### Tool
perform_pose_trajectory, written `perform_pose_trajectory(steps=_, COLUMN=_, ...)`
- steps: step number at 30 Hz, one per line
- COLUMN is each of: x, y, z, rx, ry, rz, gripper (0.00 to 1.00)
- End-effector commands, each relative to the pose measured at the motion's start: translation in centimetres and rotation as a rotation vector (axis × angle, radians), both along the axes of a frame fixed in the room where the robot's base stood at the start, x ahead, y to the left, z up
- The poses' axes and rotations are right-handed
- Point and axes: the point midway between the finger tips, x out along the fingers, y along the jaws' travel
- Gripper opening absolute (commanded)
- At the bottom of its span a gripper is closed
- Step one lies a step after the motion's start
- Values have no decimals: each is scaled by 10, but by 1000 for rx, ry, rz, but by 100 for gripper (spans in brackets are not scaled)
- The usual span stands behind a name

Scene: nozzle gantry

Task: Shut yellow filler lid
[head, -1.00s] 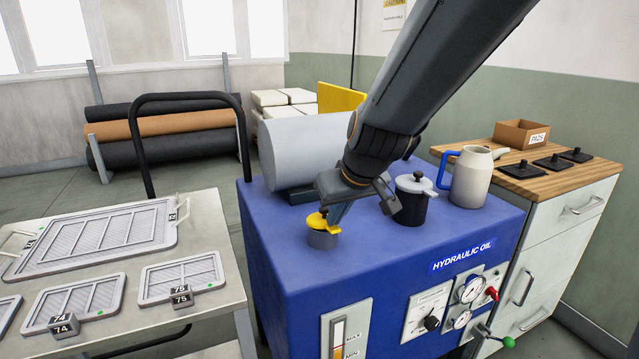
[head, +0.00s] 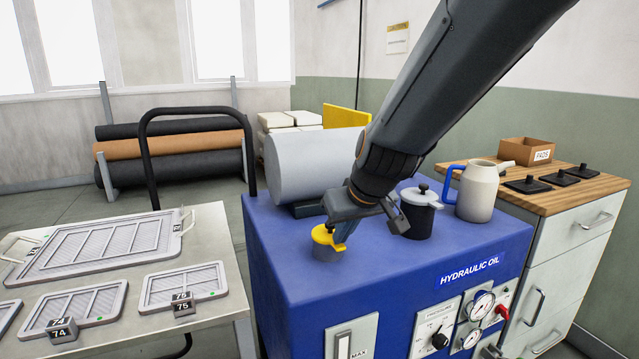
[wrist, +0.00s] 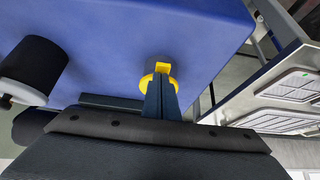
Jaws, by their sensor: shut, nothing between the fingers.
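The yellow filler lid (head: 325,236) lies over the top of a short grey filler neck (head: 326,253) on the blue hydraulic oil tank (head: 390,275). I cannot tell whether it is fully seated. My gripper (head: 341,242) is shut and empty, with its blue fingertips at the right side of the lid, touching or very close to it.
A dark canister with a light lid (head: 419,212) and a grey jug with a blue handle (head: 478,190) stand right of my gripper. A grey cylinder (head: 300,165) lies behind it. A table with filter panels (head: 225,235) is on the left. The tank's front top is clear.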

Motion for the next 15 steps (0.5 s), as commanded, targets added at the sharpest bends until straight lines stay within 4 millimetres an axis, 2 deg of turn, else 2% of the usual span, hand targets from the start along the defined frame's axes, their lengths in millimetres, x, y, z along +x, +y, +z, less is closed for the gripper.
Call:
perform_pose_trajectory(steps=1, x=-11, y=-3, z=-19, rx=-7, ry=41, rz=1, gripper=0)
perform_pose_trajectory(steps=5, x=-11, y=-4, z=-18, rx=-8, ry=41, rz=1, gripper=0)
perform_pose_trajectory(steps=11, x=-11, y=-4, z=0, rx=-7, ry=31, rz=1, gripper=0)
perform_pose_trajectory(steps=15, x=-10, y=-1, z=26, rx=-5, ry=16, rz=4, gripper=0)
